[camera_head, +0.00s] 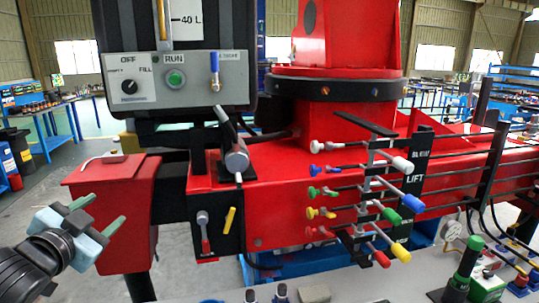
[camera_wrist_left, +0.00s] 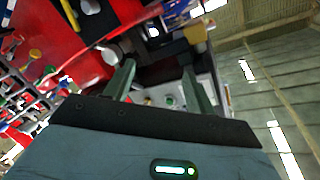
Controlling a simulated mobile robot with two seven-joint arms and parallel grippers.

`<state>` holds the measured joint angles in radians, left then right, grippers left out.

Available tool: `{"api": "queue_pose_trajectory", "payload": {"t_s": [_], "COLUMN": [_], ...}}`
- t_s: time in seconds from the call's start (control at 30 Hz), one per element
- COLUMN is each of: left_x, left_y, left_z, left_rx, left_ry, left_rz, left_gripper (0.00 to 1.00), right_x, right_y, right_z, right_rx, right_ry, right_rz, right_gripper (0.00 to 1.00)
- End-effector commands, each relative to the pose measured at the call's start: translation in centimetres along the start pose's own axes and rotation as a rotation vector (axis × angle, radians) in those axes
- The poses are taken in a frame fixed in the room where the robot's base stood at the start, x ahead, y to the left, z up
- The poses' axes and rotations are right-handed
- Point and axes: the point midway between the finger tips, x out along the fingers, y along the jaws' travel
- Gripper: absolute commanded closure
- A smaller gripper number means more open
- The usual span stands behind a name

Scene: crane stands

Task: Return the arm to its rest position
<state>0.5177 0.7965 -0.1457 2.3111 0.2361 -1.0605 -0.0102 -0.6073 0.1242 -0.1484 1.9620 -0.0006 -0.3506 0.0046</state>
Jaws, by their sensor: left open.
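My left gripper (camera_head: 101,214) is at the lower left in the head view, in front of the red box with a lid. Its two green fingers stand apart with nothing between them. In the left wrist view the fingers (camera_wrist_left: 158,80) are also apart and empty, with the control panel and red crane parts beyond them. My right gripper is not in either view.
The red box (camera_head: 118,245) is close behind my left gripper. A grey control panel (camera_head: 192,82) with a knob and green button stands above. Colored levers (camera_head: 385,205) stick out at the right of the red crane stand (camera_head: 275,195). Open floor (camera_head: 45,205) shows at the left.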

Motion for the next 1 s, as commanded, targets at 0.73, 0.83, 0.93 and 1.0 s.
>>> {"api": "queue_pose_trajectory", "payload": {"t_s": [0.73, 0.83, 0.93, 1.0], "left_x": [-21.8, -25.1, -28.2, -30.2], "left_y": [30.2, 31.9, 33.2, 34.0], "left_z": [24.2, 25.2, 25.8, 26.1], "left_rx": [-0.390, -0.417, -0.444, -0.461], "left_ry": [-0.936, -1.030, -1.115, -1.171], "left_rz": [0.468, 0.497, 0.522, 0.537], "left_gripper": [0.45, 0.45, 0.45, 0.45], "right_x": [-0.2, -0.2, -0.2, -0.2], "right_y": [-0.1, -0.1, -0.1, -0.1], "right_z": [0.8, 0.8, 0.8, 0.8], "right_rx": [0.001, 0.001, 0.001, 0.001], "right_ry": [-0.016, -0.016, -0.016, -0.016], "right_rz": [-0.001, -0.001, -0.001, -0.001], "right_gripper": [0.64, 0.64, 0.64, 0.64]}}
